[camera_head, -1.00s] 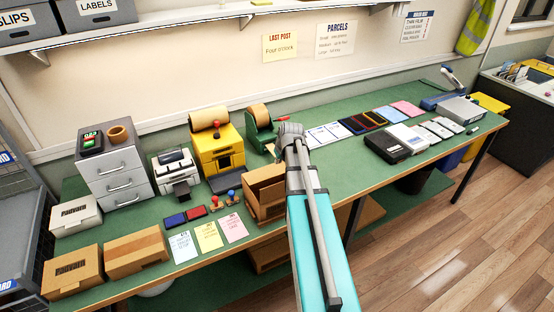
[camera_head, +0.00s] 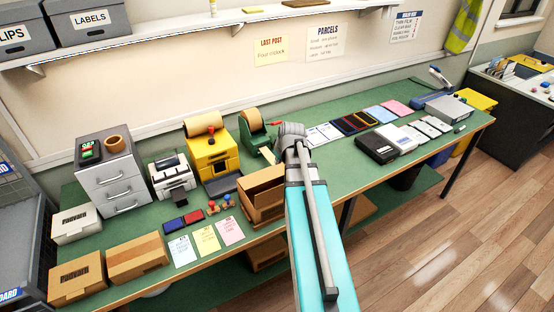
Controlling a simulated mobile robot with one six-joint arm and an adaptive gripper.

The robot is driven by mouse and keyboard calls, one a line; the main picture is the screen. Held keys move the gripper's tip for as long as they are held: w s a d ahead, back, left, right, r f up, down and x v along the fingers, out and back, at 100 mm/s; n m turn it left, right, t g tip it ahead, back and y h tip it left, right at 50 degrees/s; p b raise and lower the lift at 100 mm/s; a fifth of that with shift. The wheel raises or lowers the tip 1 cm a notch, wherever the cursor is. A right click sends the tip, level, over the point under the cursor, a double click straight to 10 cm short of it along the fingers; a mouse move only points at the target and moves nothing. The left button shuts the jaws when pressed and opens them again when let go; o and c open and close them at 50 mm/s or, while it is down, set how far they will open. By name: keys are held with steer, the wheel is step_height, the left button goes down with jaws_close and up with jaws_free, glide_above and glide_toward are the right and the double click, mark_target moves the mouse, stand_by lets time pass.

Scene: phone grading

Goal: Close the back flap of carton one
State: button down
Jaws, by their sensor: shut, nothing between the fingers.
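An open brown carton (camera_head: 265,212) stands near the front edge of the green bench, just left of my arm. It is the only carton seen open, and no number on it can be read. Its right end is partly hidden by my arm, and I cannot make out how each flap stands. My arm reaches from the bottom of the picture to a grey wrist joint beyond the carton's right side. My gripper's fingers are hidden behind the wrist and arm, so I cannot see whether they touch a flap.
A yellow machine (camera_head: 211,152) and a green tape dispenser (camera_head: 253,132) stand behind the carton. Stamps (camera_head: 221,201) and coloured sheets (camera_head: 207,240) lie to its left. Two closed brown cartons (camera_head: 137,257) sit at far left. A black case (camera_head: 376,147) lies right of my arm.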

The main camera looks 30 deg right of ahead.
stand_by(0.4)
steer(key=s+a+f+g+b, duration=0.1)
steer(key=s+a+f+b, duration=0.2)
steer(key=a, duration=0.6)
steer(key=s+a+f+g+b, duration=0.2)
steer(key=s+a+f+b, duration=0.1)
steer(key=a, duration=0.7)
steer(key=s+a+f+g+b, duration=0.2)
steer(key=s+a+f+b, duration=0.1)
steer(key=a, duration=0.7)
steer(key=shift+s+f+n, duration=0.4)
steer(key=shift+f, duration=0.5)
